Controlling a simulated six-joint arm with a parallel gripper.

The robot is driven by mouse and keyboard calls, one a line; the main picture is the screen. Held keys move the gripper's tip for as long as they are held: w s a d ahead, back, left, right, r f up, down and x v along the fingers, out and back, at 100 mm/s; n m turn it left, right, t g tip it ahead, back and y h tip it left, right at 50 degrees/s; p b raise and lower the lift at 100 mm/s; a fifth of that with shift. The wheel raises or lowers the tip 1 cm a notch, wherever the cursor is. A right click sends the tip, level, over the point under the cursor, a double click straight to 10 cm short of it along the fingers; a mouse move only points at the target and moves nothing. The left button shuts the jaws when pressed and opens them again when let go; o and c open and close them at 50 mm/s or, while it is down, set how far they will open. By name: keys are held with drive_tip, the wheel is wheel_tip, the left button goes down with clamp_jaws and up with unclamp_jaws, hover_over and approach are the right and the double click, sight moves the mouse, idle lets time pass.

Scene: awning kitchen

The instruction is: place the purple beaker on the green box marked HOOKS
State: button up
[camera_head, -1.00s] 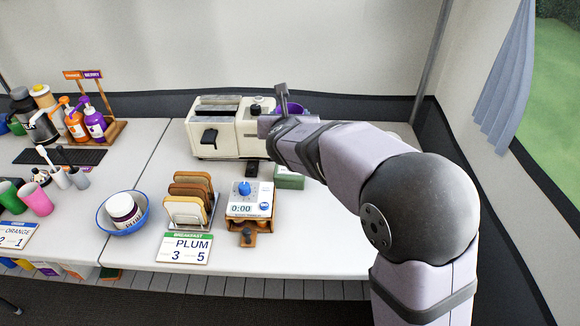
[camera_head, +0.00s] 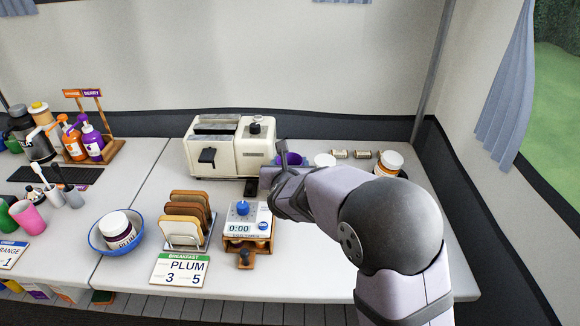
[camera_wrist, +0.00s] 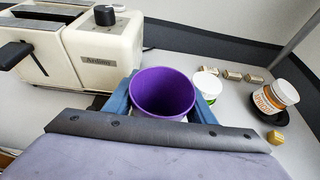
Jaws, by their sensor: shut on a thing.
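The purple beaker (camera_wrist: 163,92) is upright, its open rim facing up, between the blue fingers of my gripper (camera_wrist: 161,103) in the wrist view. The gripper is shut on it. In the head view the beaker (camera_head: 291,159) shows just right of the toaster, with my gripper (camera_head: 284,170) partly in front of it. The green box marked HOOKS is not visible in either current view. My arm covers the table below the beaker, so I cannot tell whether the beaker touches anything underneath.
The cream toaster (camera_head: 232,146) stands close at the left. A white-lidded jar (camera_wrist: 207,84) is just right of the beaker. An orange-labelled jar (camera_wrist: 274,96) and several small blocks (camera_wrist: 233,75) lie farther right. A timer unit (camera_head: 247,226) and toast rack (camera_head: 187,220) stand in front.

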drive_tip(key=shift+f, duration=0.4)
drive_tip(key=o, duration=1)
drive_tip(key=shift+o, duration=0.2)
drive_tip(key=shift+r, duration=0.2)
drive_tip(key=v, duration=1.2)
